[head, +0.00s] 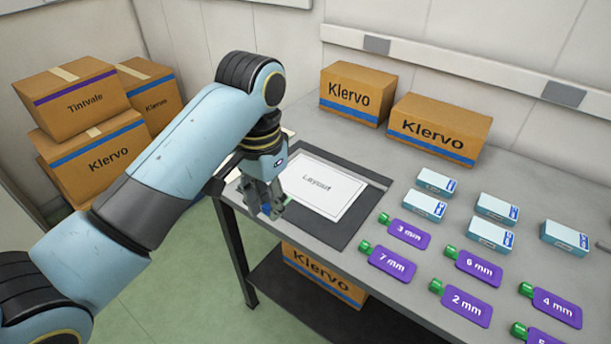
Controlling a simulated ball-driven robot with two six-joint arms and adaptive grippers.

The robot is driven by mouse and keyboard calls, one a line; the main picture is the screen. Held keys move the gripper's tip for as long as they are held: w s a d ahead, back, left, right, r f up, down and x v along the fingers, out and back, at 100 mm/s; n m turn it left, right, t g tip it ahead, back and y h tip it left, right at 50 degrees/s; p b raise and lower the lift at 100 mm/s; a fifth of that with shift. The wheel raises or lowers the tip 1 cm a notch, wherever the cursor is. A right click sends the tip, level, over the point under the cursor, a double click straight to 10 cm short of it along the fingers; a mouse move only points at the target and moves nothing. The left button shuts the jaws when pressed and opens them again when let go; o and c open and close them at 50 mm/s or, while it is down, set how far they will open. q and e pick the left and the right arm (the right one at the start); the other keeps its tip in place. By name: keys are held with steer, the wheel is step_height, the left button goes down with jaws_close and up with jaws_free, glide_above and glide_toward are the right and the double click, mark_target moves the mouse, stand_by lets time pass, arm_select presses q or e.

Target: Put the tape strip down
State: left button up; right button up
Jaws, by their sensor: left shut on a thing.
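My left gripper (272,208) points down at the front left of the dark mat, beside the white "Layout" sheet (322,187). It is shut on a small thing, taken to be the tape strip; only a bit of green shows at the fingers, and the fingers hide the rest. Purple tags with green ends lie on the table at the right, among them "3 mm" (408,234), "7 mm" (392,264), "6 mm" (480,268), "2 mm" (466,303) and "4 mm" (556,306). My right gripper is out of view.
The dark mat (372,200) lies on the grey table (355,143). Several small white-and-blue boxes (436,182) stand right of it. Two Klervo cartons (357,94) (437,128) stand at the back. Cartons (100,160) are stacked on the left; another (322,272) sits under the table.

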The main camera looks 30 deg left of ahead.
mark_target(290, 210)
arm_select(q)
steer(key=w, duration=0.1)
steer(key=w+f, duration=0.1)
steer(key=w, duration=0.1)
steer(key=shift+a+f, duration=0.35)
steer(key=shift+f, duration=0.05)
steer(key=w+f, duration=0.1)
steer(key=w, duration=0.1)
steer(key=w+a+f, duration=0.1)
steer(key=w+f, duration=0.1)
steer(key=w, duration=0.1)
steer(key=w+a+f+b, duration=0.1)
steer(key=w, duration=0.1)
steer(key=shift+w+a+f, duration=0.15)
steer(key=shift+w+f, duration=0.1)
steer(key=shift+f, duration=0.15)
steer(key=shift+w+f, duration=0.1)
step_height(290, 210, down, 3)
steer(key=shift+f, duration=0.6)
steer(key=o, duration=0.7)
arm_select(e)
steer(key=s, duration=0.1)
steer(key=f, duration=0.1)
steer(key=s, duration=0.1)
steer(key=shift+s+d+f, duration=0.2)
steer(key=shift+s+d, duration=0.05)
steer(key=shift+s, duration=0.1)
